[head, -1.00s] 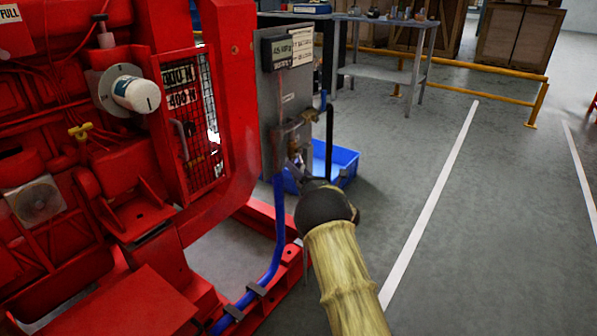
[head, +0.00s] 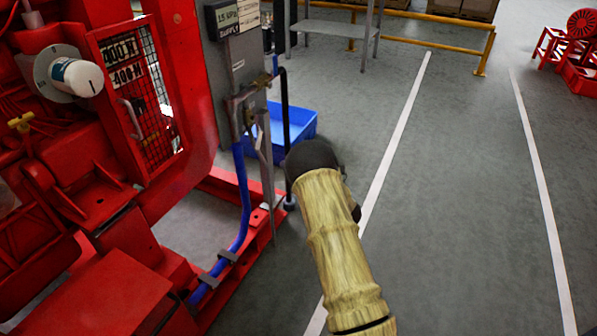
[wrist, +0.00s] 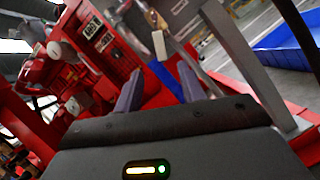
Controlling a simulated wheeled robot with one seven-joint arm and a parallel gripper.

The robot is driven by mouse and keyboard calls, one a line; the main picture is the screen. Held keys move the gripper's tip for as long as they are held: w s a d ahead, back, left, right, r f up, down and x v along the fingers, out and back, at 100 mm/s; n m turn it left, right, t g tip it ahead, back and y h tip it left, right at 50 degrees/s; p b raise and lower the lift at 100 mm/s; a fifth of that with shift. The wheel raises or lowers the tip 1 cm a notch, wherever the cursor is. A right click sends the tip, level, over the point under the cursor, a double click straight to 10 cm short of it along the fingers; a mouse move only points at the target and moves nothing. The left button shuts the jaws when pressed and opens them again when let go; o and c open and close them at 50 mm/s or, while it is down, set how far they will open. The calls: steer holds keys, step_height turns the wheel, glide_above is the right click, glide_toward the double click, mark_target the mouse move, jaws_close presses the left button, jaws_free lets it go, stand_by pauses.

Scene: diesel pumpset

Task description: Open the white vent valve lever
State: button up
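In the wrist view a small white lever-like piece (wrist: 159,44) stands beyond the gap between my fingers; it looks like the vent valve lever. In the head view I cannot pick it out clearly among the pipe fittings (head: 243,100) on the grey panel (head: 238,62). My gripper (wrist: 159,72) has its two grey fingers apart with nothing held between them. The white piece is apart from the fingertips. In the head view my arm hides the fingers.
A blue hose (head: 243,195) runs down from the fittings to the red base frame. The red engine (head: 180,60) fills the left. A blue bin (head: 292,125) stands behind the panel. A dark upright pipe (head: 285,115) is close to my wrist.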

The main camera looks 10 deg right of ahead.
steer(key=shift+v, duration=1.2)
steer(key=shift+w+r, duration=0.1)
steer(key=shift+r, duration=0.15)
steer(key=c, duration=0.7)
steer(key=r+m+h, duration=0.1)
steer(key=m, duration=0.1)
steer(key=w+r+m+h+p, duration=0.1)
steer(key=m+h, duration=0.1)
steer(key=w+r+m+h, duration=0.1)
steer(key=m, duration=0.1)
steer(key=shift+d+r+t+h+p, duration=0.3)
steer(key=shift+d+t+h+p, duration=0.05)
steer(key=shift+t+h+p, duration=0.05)
jaws_close()
steer(key=s+d+r+m+g+h+p, duration=0.1)
steer(key=s+r+m+g+h+p, duration=0.2)
steer(key=m, duration=0.5)
steer(key=s+d+r+m+g+h+p, duration=0.1)
steer(key=s+r+m+g+h+p, duration=0.15)
steer(key=m+h, duration=0.4)
steer(key=s+a+r+m+g+p, duration=0.2)
steer(key=s+m+g, duration=0.3)
steer(key=s, duration=0.8)
steer(key=s+a+r+m+g+p, duration=0.2)
steer(key=s+m+g, duration=0.2)
steer(key=s+m, duration=0.8)
steer(key=shift+s+r+g, duration=0.15)
steer(key=shift+s+g, duration=0.2)
steer(key=shift+s, duration=0.6)
